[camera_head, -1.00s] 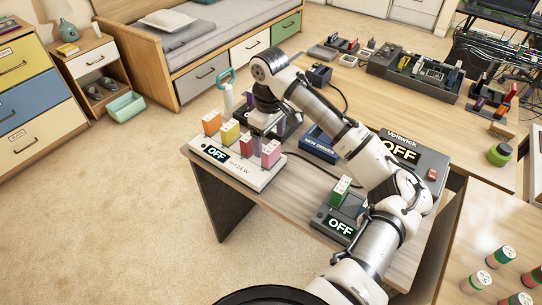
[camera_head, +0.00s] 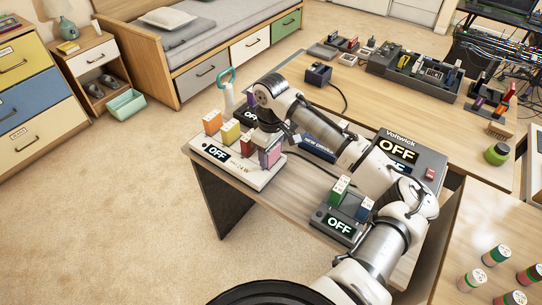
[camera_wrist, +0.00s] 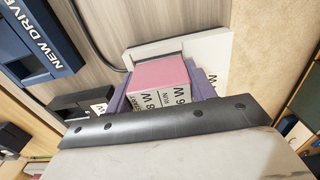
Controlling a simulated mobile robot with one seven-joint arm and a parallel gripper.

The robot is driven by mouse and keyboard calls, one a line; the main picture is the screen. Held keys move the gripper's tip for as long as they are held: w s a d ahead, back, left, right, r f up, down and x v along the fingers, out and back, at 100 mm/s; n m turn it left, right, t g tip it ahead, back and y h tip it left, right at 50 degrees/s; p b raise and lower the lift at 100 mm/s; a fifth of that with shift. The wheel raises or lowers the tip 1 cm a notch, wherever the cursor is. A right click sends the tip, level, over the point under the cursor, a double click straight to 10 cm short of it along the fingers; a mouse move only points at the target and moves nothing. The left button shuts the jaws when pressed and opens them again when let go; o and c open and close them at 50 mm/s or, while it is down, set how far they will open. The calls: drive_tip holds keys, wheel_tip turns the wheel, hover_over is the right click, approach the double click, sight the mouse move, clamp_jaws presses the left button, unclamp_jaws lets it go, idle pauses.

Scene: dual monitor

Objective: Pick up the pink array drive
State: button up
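The pink array drive (camera_wrist: 160,76) is a pink block with a white lettered face, large in the middle of the wrist view. It stands at the right end of the white array base (camera_head: 238,174), which reads OFF.
Orange (camera_head: 212,122), yellow (camera_head: 230,132) and red (camera_head: 246,145) drives stand in the same base, left of my gripper. A blue NEW DRIVES tray (camera_wrist: 38,45) lies beside it. A Voltwick unit (camera_head: 412,155) and a smaller OFF dock (camera_head: 340,224) stand to the right.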

drive_tip(key=shift+c, duration=1.1)
drive_tip(key=shift+r, duration=0.1)
